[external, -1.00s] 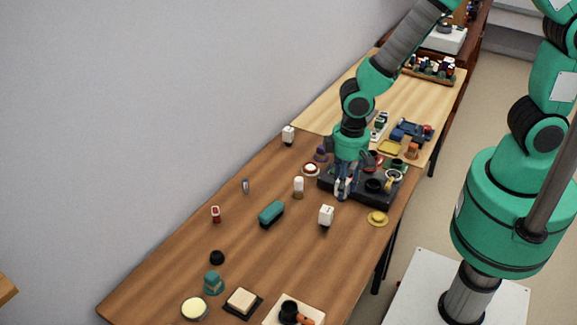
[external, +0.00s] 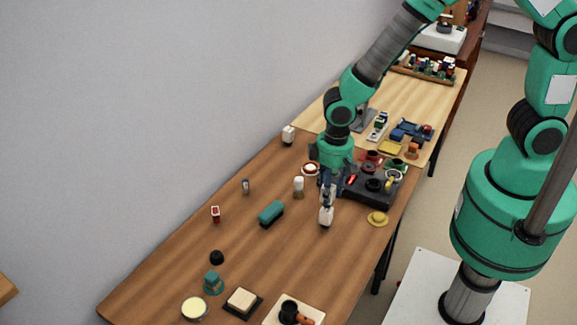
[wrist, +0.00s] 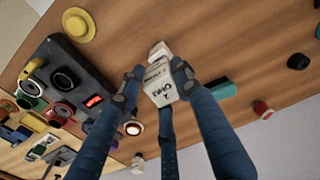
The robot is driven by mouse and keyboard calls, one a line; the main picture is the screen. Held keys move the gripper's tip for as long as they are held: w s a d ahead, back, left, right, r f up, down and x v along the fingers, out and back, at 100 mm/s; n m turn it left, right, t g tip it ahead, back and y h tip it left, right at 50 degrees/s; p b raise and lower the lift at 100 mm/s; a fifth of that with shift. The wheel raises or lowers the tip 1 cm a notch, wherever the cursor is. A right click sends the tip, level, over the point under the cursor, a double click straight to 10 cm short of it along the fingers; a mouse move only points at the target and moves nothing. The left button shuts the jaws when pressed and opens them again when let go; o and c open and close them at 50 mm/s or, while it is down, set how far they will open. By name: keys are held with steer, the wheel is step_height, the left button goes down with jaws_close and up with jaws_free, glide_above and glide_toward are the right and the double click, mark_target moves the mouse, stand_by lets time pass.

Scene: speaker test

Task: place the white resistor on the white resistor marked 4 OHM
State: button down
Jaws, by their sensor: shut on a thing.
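My gripper (wrist: 156,82) has its blue fingers closed around a white resistor (wrist: 163,92) with dark lettering. The lettering seems to read OHM; its digit is hard to make out. A second white block (wrist: 158,48) shows just past the held one in the wrist view, partly hidden by it. In the external view my gripper (external: 328,194) points down over the white resistor (external: 326,216) standing on the table, right of the teal block. The held and standing pieces nearly overlap there, and I cannot tell whether they touch.
The dark device (external: 365,193) with knobs and a red display lies just right of my gripper. A yellow hat-shaped piece (external: 377,218) is at the right edge. A teal block (external: 271,213) and white bottle-like piece (external: 298,186) stand left. Another white block (external: 288,135) is farther back.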

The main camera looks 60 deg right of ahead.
steer(key=shift+f, duration=0.55)
steer(key=shift+f, duration=0.2)
steer(key=c, duration=1.2)
jaws_free()
steer(key=shift+r, duration=0.15)
steer(key=r+p, duration=0.1)
steer(key=r, duration=1.1)
steer(key=shift+s, duration=0.2)
